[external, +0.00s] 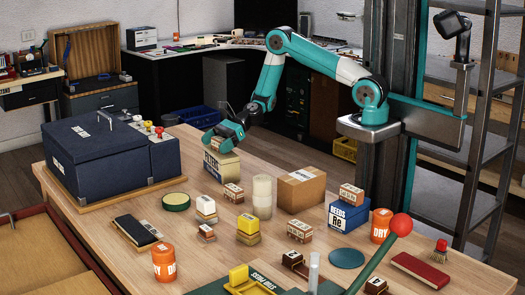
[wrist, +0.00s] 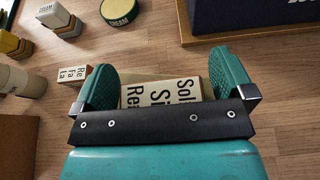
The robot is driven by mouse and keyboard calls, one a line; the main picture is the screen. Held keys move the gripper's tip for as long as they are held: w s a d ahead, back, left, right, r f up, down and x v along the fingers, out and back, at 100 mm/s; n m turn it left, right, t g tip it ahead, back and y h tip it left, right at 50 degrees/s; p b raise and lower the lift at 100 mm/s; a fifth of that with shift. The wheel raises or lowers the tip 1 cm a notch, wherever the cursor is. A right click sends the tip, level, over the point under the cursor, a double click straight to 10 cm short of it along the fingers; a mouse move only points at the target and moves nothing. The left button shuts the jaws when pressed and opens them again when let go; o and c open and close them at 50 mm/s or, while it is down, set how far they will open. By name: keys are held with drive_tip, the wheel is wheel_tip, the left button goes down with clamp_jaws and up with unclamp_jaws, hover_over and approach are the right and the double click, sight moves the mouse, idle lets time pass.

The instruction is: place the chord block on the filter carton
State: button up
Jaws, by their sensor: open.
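My gripper (external: 224,138) is at the far middle of the table, over a cream carton with dark lettering (external: 222,166). In the wrist view my gripper (wrist: 165,82) is open. A cream block lettered "Sol Si Re" (wrist: 162,93) lies between its fingers, with gaps at the sides; its near part is hidden by the gripper's dark edge. The block seems to rest on the cream carton. Similar lettered blocks stand on the table, one right of the carton (external: 233,192). I cannot tell which one is the filter carton.
A dark blue case (external: 95,155) stands left of my gripper. A blue box (external: 342,216) carries a lettered block (external: 351,194). A pale cylinder (external: 262,190), a yellow-topped block (external: 248,230) and orange tins (external: 164,263) crowd the middle and front.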

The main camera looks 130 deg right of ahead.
drive_tip(key=shift+r, duration=0.15)
drive_tip(key=b+v, duration=0.2)
drive_tip(key=v, duration=1)
drive_tip(key=w+a+r+n+g+y, duration=0.2)
drive_tip(key=w+a+r+n+g, duration=0.1)
drive_tip(key=a+n, duration=0.55)
drive_tip(key=w+a+r+n+g+y, duration=0.25)
drive_tip(key=a+n, duration=0.35)
drive_tip(key=a, duration=0.5)
drive_tip(key=w+a+r+n+g+y, duration=0.2)
drive_tip(key=w+a+r+n+y, duration=0.1)
drive_tip(key=a+n, duration=0.55)
drive_tip(key=s+a+r+n+g+h, duration=0.1)
drive_tip(key=s+a+r+n+g, duration=0.1)
drive_tip(key=s+a+n, duration=0.7)
drive_tip(key=s+a+r+n+g+h, duration=0.2)
drive_tip(key=s+a+r+n+g, duration=0.1)
drive_tip(key=s+a+n, duration=0.6)
drive_tip(key=shift+s+a+r+n+g, duration=0.35)
drive_tip(key=shift+a+n+g, duration=0.2)
drive_tip(key=shift+a+n, duration=0.65)
